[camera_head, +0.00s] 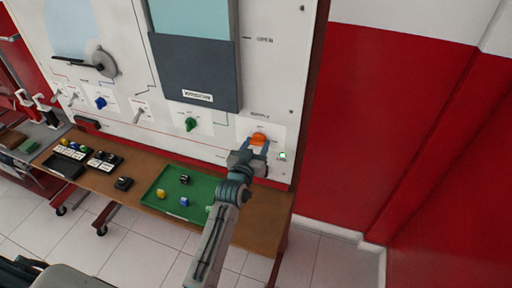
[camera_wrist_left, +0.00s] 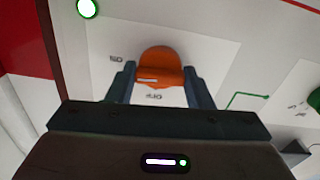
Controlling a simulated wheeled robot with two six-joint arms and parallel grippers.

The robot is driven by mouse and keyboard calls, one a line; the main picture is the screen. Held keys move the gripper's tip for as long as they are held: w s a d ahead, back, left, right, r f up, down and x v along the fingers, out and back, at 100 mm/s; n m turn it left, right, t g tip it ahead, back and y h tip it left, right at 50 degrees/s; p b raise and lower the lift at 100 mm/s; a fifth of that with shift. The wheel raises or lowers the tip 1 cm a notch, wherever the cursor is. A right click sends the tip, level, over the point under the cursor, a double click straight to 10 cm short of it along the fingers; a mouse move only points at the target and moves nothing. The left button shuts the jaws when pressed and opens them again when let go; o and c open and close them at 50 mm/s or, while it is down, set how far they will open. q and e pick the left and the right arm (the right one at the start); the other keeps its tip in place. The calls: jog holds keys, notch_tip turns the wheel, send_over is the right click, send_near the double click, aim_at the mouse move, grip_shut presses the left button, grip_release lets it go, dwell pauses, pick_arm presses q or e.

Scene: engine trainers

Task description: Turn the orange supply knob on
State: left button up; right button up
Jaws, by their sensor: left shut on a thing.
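The orange supply knob (camera_head: 259,139) is on a white label plate at the lower right of the panel. It shows large in the left wrist view (camera_wrist_left: 158,62), with a pale mark on it and printing beside and below it. My left gripper (camera_head: 256,147) reaches the panel from below and is shut on the knob. In the left wrist view its two fingers (camera_wrist_left: 160,84) stand on either side of the knob. The knob's exact angle is hard to read. My right gripper is not in view.
A lit green-white lamp (camera_head: 282,156) is right of the knob. A green knob (camera_head: 191,124) and a blue knob (camera_head: 100,102) sit further left on the panel. Below, a brown bench holds a green tray (camera_head: 158,180) with small parts. Red wall is at the right.

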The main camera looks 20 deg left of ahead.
pick_arm(q)
jog(key=shift+f+m, duration=0.1)
jog(key=shift+m, duration=0.5)
jog(key=o, duration=1)
jog(key=s+b, duration=0.1)
jog(key=s, duration=0.4)
jog(key=s+b, duration=0.2)
jog(key=s, duration=0.4)
jog(key=shift+a, duration=0.2)
